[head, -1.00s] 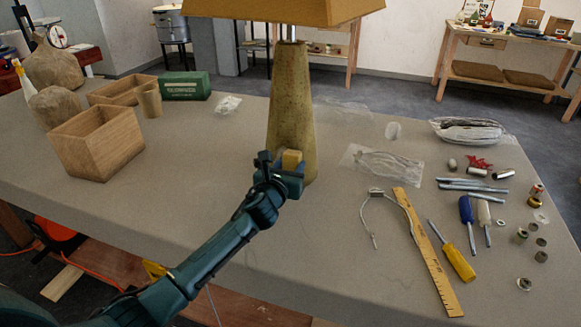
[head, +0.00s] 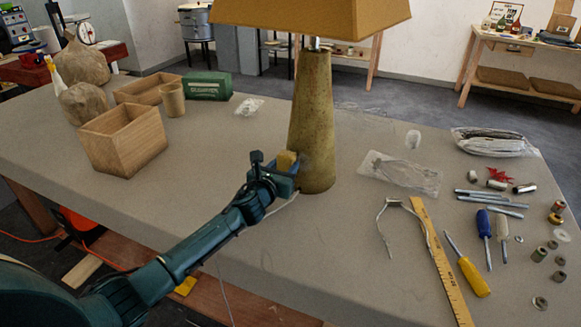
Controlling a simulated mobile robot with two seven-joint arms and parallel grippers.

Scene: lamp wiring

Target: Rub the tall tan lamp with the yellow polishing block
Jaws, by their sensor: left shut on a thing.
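The tall tan lamp (head: 314,120) stands upright on the table, with a speckled tapered body and a wide brown shade (head: 310,14) cut off by the top edge. My left gripper (head: 277,170) is shut on the yellow polishing block (head: 287,160) at the left side of the lamp's lower body. The block appears to be at or against the lamp's surface; I cannot tell whether they touch. My right gripper is not in view.
An open wooden box (head: 123,138) stands on the left of the table (head: 210,222), with a green box (head: 207,86) behind. On the right lie a wooden ruler (head: 440,260), a wire harp (head: 400,210), screwdrivers (head: 474,276) and small metal parts. The front-middle table is clear.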

